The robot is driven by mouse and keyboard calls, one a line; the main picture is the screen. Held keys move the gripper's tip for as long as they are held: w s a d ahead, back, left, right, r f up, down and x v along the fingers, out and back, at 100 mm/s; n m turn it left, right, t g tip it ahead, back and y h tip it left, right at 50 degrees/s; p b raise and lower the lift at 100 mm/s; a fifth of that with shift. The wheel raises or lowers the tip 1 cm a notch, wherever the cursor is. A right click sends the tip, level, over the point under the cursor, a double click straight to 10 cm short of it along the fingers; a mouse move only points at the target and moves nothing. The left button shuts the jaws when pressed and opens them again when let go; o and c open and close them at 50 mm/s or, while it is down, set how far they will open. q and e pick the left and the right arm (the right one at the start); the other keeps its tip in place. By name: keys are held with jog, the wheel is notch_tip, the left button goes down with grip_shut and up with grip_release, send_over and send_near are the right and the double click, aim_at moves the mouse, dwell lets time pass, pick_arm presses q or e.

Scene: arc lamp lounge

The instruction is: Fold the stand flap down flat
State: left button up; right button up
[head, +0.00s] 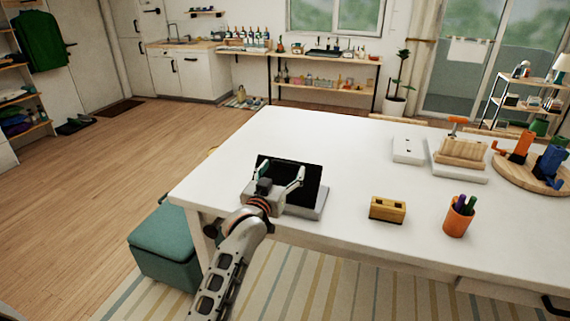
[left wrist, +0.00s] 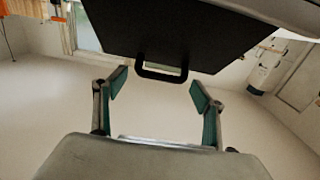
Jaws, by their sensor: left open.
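The stand flap looks like a dark flat panel (head: 311,184) on a grey base (head: 311,211), on the white table near its left end. In the left wrist view the dark panel (left wrist: 185,35) fills the top, with a black loop handle (left wrist: 161,74) on its near edge. My left gripper (head: 283,170) is open in front of the panel and hides part of it. In the left wrist view its fingers (left wrist: 158,88) are spread, with the handle between and just beyond the fingertips. Nothing is held. The flap's exact tilt is hard to tell. My right gripper is out of view.
A teal stool (head: 165,242) stands at left.

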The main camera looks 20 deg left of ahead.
aim_at(286, 164)
pick_arm(q)
jog(key=w, duration=0.3)
jog(key=shift+w, duration=0.3)
